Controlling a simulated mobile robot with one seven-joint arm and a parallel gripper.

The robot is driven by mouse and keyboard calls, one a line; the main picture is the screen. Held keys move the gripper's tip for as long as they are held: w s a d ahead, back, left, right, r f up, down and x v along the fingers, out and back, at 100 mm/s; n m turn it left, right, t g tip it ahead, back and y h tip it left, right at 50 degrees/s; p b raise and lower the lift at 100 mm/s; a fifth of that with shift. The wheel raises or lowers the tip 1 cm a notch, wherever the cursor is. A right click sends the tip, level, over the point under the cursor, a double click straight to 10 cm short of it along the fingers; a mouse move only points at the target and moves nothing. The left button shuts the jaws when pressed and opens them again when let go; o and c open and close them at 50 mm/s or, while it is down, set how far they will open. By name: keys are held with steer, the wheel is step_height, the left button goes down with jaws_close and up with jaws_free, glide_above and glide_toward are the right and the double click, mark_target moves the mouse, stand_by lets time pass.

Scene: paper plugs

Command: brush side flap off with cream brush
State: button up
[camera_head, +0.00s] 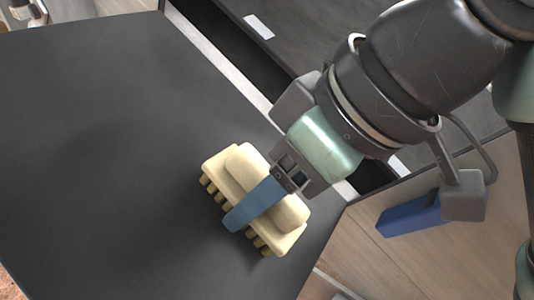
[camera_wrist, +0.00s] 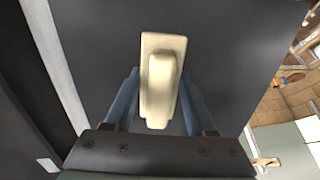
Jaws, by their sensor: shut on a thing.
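The cream brush (camera_head: 235,162) has a thick rounded handle and a row of stubby cream bristles along its lower left side. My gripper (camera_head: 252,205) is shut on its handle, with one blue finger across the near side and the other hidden. In the wrist view the brush (camera_wrist: 163,45) lies between both blue fingers of the gripper (camera_wrist: 160,88). The bristles are over the dark flat surface near its right edge. I cannot tell whether they touch it. I cannot make out a side flap in either view.
The dark flat surface (camera_head: 100,120) is wide and bare to the left of the brush. A pale strip (camera_head: 225,62) runs along its right edge, with a dark recess (camera_head: 205,32) beyond. A small white label (camera_head: 259,26) lies at the top. Wooden floor (camera_head: 410,262) shows at lower right.

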mark_target(253, 157)
steer(key=shift+w+a+r+p, duration=0.4)
steer(key=shift+a+r+p, duration=0.25)
steer(key=shift+p, duration=0.05)
steer(key=shift+w+a+r+p, duration=0.45)
steer(key=shift+w+a+p, duration=0.15)
steer(key=shift+a+p, duration=0.15)
steer(key=shift+f, duration=0.15)
steer(key=shift+s+d+f+b, duration=0.2)
steer(key=shift+d+f+b, duration=0.05)
steer(key=shift+f+b, duration=0.05)
steer(key=shift+s+d+f+b, duration=0.45)
steer(key=shift+s+d+f, duration=0.4)
steer(key=shift+d, duration=0.25)
steer(key=shift+r, duration=0.1)
steer(key=p+v, duration=0.5)
steer(key=v, duration=0.1)
steer(key=shift+w, duration=0.1)
